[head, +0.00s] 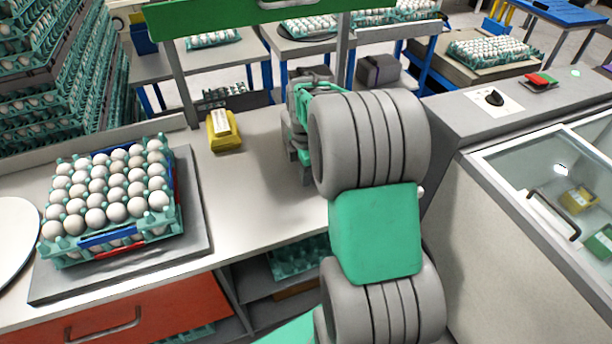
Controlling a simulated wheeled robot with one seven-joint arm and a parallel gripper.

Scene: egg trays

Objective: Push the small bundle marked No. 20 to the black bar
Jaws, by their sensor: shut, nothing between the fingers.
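A small yellow block-like bundle (225,141) with a white label on top lies on the light worktop, right of the egg tray. The label's writing is too small to read, so I cannot tell whether it says No. 20. My gripper (300,152) is over the worktop to the right of this bundle, apart from it, partly hidden behind my grey and green arm. It is shut and holds nothing.
A tray of white eggs (174,221) stands on a dark grey plate (200,240) at the left. A green-topped frame (240,14) rises behind the worktop. A glass-topped cabinet (478,157) stands at the right. Worktop between bundle and gripper is clear.

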